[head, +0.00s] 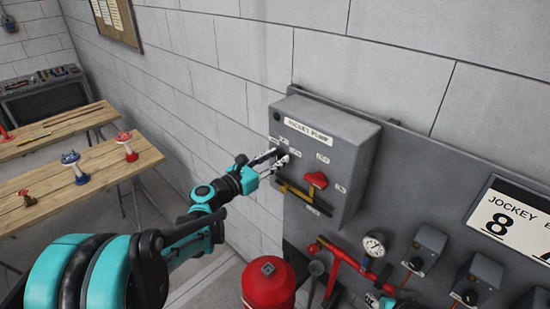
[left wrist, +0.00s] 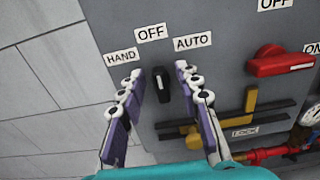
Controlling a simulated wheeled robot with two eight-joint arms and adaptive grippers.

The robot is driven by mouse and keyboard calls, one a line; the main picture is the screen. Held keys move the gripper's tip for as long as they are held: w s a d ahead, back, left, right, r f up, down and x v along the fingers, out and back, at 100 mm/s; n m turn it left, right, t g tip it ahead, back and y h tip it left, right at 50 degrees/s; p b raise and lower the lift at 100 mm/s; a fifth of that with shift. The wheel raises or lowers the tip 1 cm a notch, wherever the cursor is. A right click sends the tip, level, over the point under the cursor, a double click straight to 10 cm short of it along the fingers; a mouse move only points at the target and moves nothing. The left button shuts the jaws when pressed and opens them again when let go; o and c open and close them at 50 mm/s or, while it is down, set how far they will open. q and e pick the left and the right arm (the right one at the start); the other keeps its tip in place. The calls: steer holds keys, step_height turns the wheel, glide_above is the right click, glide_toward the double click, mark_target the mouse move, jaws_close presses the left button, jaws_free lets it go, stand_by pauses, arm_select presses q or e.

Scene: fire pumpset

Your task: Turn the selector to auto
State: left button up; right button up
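The grey jockey pump panel (head: 335,130) is on the wall in the head view. In the left wrist view, the black selector knob (left wrist: 161,85) stands upright, in line with the OFF label (left wrist: 151,33). The HAND label (left wrist: 121,57) is to its left and the AUTO label (left wrist: 192,42) to its right. My left gripper (head: 275,160) is at the panel face, its fingers open on either side of the knob, with gaps visible in the wrist view. In the head view the gripper hides the knob. A small teal part at the bottom edge seems to be my right gripper (head: 378,300).
A red rotary handle (head: 316,180) and a yellow lever (head: 304,196) are close to the right of and below the selector. Red pipework, a gauge (head: 374,245) and a red tank (head: 268,286) are below. A wooden bench (head: 100,160) stands left.

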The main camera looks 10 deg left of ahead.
arm_select(q)
jaws_close()
steer(key=shift+m, duration=0.4)
steer(key=m+b, duration=0.2)
steer(key=m, duration=0.1)
steer(key=shift+s+d+f+m, duration=0.1)
steer(key=shift+d+m, duration=0.05)
steer(key=shift+m, duration=0.15)
steer(key=shift+d+m+b, duration=0.1)
steer(key=shift+m+b, duration=0.9)
steer(key=shift+m, duration=1.3)
